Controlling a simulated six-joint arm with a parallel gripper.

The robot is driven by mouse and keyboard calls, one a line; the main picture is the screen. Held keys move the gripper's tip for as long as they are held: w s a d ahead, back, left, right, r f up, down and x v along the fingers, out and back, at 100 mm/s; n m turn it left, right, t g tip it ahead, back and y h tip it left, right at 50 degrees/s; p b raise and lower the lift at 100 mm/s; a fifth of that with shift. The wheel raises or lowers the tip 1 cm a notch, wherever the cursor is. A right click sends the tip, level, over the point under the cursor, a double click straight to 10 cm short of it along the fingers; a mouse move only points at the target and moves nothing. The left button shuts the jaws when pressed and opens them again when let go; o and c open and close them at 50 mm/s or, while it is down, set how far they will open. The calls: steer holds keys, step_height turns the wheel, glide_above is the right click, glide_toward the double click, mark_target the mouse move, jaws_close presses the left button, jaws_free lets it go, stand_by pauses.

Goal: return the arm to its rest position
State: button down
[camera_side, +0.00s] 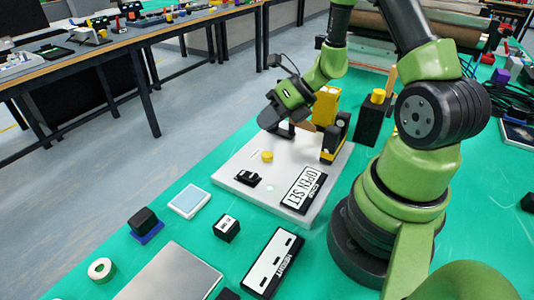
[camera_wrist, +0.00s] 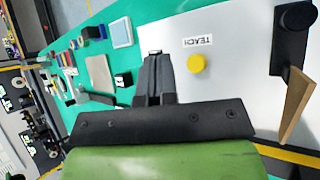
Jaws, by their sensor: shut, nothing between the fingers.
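My arm is green with dark joints and reaches over a pale plate (camera_side: 235,172) on the green table. My gripper (camera_side: 272,116) is near the plate's far edge in the side view, partly hidden by the wrist. In the wrist view my gripper (camera_wrist: 154,58) shows its two dark fingers together with nothing between them. A yellow button (camera_side: 267,156) stands on the plate. In the wrist view the yellow button (camera_wrist: 196,63) is right of the fingertips, beside a label reading TEACH (camera_wrist: 198,41).
Yellow-and-black blocks (camera_side: 328,106) and a black post with a yellow cap (camera_side: 374,117) stand close to the arm. An OPEN SET panel (camera_side: 304,190) lies on the plate. A small black block (camera_side: 226,228) and a light square pad (camera_side: 189,201) are in front.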

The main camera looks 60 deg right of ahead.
stand_by(0.3)
steer(key=s+a+r+n+g+y, duration=0.1)
steer(key=s+a+r+n+g, duration=0.15)
steer(key=a+r+n, duration=0.95)
steer(key=s+r+n+t+h, duration=0.1)
steer(key=s+r+n, duration=0.3)
steer(key=n, duration=0.7)
steer(key=s+r+n+t+h, duration=0.1)
steer(key=s+r+n+h, duration=0.2)
steer(key=n, duration=0.7)
steer(key=s+r, duration=0.2)
steer(key=s, duration=0.2)
steer(key=shift+s+d+n, duration=0.15)
steer(key=shift+d+n, duration=0.2)
steer(key=shift+n, duration=0.05)
